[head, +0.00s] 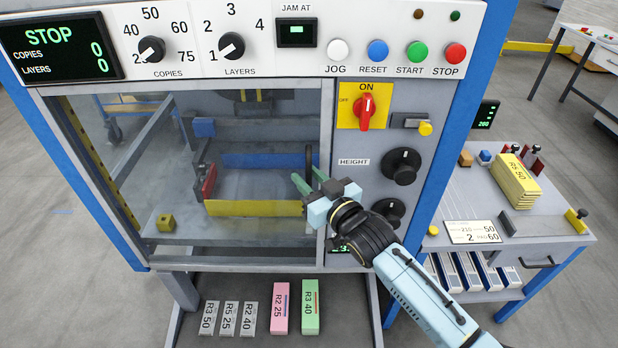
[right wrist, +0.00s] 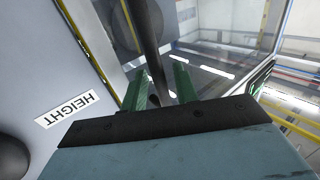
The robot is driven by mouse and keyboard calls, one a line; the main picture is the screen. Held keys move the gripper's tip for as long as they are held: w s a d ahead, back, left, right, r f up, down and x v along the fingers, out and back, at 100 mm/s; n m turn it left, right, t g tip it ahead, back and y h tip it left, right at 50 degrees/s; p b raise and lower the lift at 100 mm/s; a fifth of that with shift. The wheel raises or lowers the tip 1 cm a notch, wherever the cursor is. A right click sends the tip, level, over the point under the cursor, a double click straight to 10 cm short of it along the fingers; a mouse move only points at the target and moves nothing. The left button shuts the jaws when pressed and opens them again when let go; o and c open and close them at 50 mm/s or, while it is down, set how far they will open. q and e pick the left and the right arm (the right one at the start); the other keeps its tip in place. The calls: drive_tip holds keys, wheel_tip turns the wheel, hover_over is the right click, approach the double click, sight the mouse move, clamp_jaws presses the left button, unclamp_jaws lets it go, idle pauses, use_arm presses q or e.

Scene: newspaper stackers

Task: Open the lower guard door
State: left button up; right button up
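The lower guard door (head: 235,263) is a clear panel in a grey frame on the front of the machine. It looks shut, with the machine's inside showing through it. Its dark upright bar handle (head: 308,158) is near the door's right edge. The handle also shows in the right wrist view (right wrist: 153,45). My right gripper (head: 310,180) is at the handle's lower part. In the right wrist view its two green fingers (right wrist: 162,88) stand apart, with the bar between them and visible gaps. I cannot tell whether either finger touches it. My left gripper is out of view.
Right of the door are the red ON/OFF switch (head: 366,108) and black height knob (head: 400,166), close to my right arm. A side table (head: 560,220) with a yellow stack stands at the right. Labelled blocks (head: 281,308) lie below the door.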

clamp_jaws()
idle(0.4)
